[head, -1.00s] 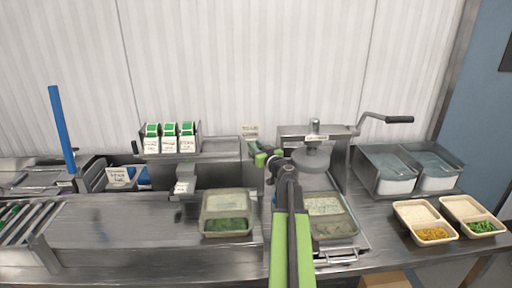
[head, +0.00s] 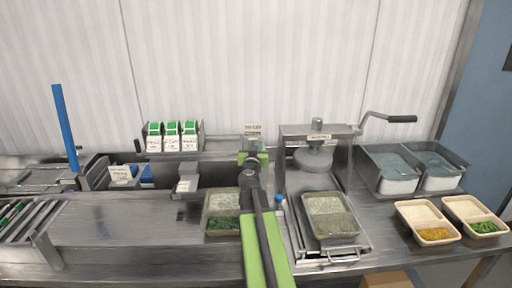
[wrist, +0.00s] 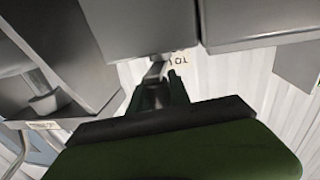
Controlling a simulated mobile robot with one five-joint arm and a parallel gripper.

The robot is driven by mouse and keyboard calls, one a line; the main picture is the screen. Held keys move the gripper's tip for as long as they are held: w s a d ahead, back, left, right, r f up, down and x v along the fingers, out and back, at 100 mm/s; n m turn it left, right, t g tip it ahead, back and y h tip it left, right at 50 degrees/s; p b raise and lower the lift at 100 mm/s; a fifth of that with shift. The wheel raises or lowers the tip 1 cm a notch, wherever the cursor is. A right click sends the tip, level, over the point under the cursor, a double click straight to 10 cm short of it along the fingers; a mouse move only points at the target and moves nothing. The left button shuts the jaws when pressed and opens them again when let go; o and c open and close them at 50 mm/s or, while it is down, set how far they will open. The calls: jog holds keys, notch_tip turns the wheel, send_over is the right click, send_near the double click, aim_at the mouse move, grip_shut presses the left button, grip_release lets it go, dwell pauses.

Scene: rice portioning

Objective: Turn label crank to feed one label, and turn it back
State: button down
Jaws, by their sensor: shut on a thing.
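My gripper (head: 254,160) is at the back middle of the bench, in front of a small white sign (head: 253,128). In the wrist view its green fingers (wrist: 160,92) are shut on a narrow grey metal piece, which I take to be the label crank (wrist: 157,69). Most of the crank is hidden behind my gripper in the head view, so its angle cannot be told. The labeller's grey box with a white label-like front (head: 187,184) stands to the left of my gripper.
A tray with green food (head: 222,203) sits on the bench, partly behind my arm. A press (head: 316,160) with a black-handled lever (head: 402,119) and another tray (head: 329,208) stand close to the right. Green-topped cartons (head: 172,137) stand at the back left.

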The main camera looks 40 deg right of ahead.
dwell(0.4)
jog(key=c, duration=1.2)
grip_release()
